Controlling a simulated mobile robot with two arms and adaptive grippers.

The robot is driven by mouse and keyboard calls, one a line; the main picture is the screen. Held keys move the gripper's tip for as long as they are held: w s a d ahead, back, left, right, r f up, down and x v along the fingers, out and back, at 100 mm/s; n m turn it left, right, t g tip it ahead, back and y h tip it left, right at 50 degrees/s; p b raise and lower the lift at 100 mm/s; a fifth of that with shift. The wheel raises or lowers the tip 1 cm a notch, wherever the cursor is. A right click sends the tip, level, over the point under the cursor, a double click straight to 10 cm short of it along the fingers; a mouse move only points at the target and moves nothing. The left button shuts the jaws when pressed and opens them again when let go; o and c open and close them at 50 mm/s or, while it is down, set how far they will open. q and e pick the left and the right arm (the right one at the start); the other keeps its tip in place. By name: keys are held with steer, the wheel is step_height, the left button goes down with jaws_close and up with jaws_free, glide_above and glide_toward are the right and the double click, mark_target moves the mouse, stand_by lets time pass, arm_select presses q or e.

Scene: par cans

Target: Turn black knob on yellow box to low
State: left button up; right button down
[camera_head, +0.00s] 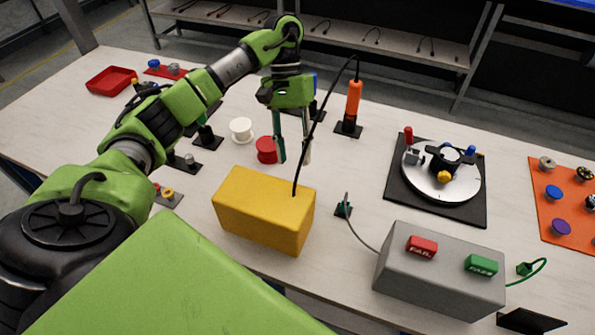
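The yellow box (262,212) stands on the table left of centre. No black knob shows on the faces I can see; any knob on its hidden sides is out of sight. A thin black rod or cable runs up from the box top and bends over towards the upper right. My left gripper (292,158) points down behind the box's far edge, beside the black rod, near a red spool. Its two fingers are apart and nothing shows between them. My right gripper is not in view.
A grey box (441,272) with red FAIL and green PASS buttons stands right of the yellow box. A red spool (266,150), white spool (241,128) and orange-handled tool (353,98) stand behind. A round turntable (468,189) lies right.

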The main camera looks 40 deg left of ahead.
arm_select(q)
steer(key=p+x, duration=0.1)
steer(key=x, duration=0.8)
steer(key=shift+s, duration=0.1)
steer(key=shift+s+d+f+p, duration=0.1)
steer(key=shift+d+f+p, duration=0.15)
steer(key=shift+f, duration=0.3)
jaws_close()
